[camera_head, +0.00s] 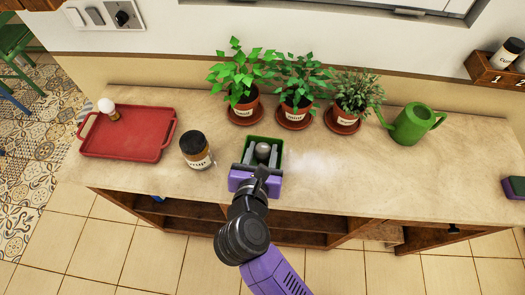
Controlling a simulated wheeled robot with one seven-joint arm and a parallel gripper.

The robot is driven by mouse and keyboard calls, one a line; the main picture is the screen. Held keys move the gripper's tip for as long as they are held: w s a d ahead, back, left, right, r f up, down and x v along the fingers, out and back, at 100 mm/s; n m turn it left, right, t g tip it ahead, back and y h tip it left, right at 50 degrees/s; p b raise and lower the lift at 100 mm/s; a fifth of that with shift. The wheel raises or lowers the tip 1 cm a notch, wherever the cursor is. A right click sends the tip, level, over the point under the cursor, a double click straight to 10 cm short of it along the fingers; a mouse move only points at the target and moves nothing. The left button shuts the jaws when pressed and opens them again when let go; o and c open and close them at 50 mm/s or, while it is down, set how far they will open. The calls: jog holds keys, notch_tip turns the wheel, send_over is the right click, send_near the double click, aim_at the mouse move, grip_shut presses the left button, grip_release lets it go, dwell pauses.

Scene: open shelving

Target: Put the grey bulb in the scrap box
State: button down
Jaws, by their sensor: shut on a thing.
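The grey bulb (263,150) is between the fingers of my gripper (262,156), which is shut on it. My purple gripper is over a small green open box (279,142) on the counter. The bulb appears within the outline of the box. I cannot tell whether it touches the bottom. My gripper and arm hide the near side of the box, and no label on it can be read.
A red tray (125,146) with a white bulb (107,106) is at left. The counter's right part is mostly clear.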

jog(key=shift+f, duration=0.25)
jog(key=shift+f, duration=0.1)
jog(key=c, duration=1.1)
grip_release()
jog(key=shift+c, duration=0.2)
jog(key=shift+s, duration=0.15)
jog(key=v, duration=1.2)
jog(key=shift+b, duration=0.45)
